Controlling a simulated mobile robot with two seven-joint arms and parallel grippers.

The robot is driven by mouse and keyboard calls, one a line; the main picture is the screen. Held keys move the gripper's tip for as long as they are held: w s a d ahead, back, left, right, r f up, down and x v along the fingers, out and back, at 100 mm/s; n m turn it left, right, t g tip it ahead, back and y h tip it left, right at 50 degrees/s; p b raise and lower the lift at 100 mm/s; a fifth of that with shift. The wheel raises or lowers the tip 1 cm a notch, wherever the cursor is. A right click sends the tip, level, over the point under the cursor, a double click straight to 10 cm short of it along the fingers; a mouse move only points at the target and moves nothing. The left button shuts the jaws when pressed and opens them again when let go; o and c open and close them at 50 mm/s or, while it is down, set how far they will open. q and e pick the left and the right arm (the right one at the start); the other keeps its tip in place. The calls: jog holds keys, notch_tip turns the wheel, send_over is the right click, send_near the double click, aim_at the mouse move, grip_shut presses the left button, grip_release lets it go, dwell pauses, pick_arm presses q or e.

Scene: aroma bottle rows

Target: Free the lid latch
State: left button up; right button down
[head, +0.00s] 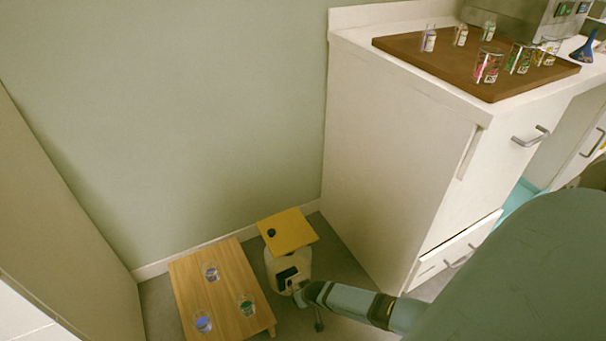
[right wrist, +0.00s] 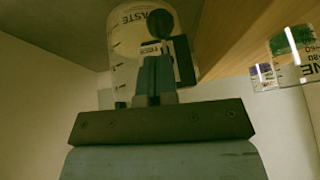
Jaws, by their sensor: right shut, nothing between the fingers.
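A pale bin (head: 273,268) with a yellow square lid (head: 292,236) stands on the floor beside the low wooden table. The lid has a dark round spot near its left side. A black panel (head: 287,274) is on the bin's front. My right gripper (head: 300,291) is at the bin's front, low down. In the right wrist view the shut, empty fingers (right wrist: 157,68) point at the bin (right wrist: 128,50), in front of a black plate (right wrist: 184,62) and a dark round knob (right wrist: 160,23). I cannot tell whether they touch the knob. My left gripper is out of view.
The low wooden table (head: 228,282) left of the bin holds glasses with blue (head: 203,322) and green (head: 247,305) contents. A white cabinet (head: 390,160) rises to the right. A brown tray (head: 420,58) with bottles and glasses is on its counter. A drawer (head: 455,250) is slightly open.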

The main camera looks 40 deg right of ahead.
dwell(0.3)
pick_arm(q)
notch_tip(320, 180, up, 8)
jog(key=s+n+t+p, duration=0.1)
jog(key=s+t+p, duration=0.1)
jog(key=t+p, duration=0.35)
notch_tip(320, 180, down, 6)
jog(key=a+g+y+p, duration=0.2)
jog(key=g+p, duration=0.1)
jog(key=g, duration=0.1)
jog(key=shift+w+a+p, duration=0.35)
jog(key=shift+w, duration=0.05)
pick_arm(e)
jog(key=s+r, duration=0.9)
jog(key=s, duration=0.1)
jog(key=shift+a, duration=0.25)
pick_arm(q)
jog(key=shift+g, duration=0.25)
pick_arm(e)
jog(key=shift+s, duration=0.15)
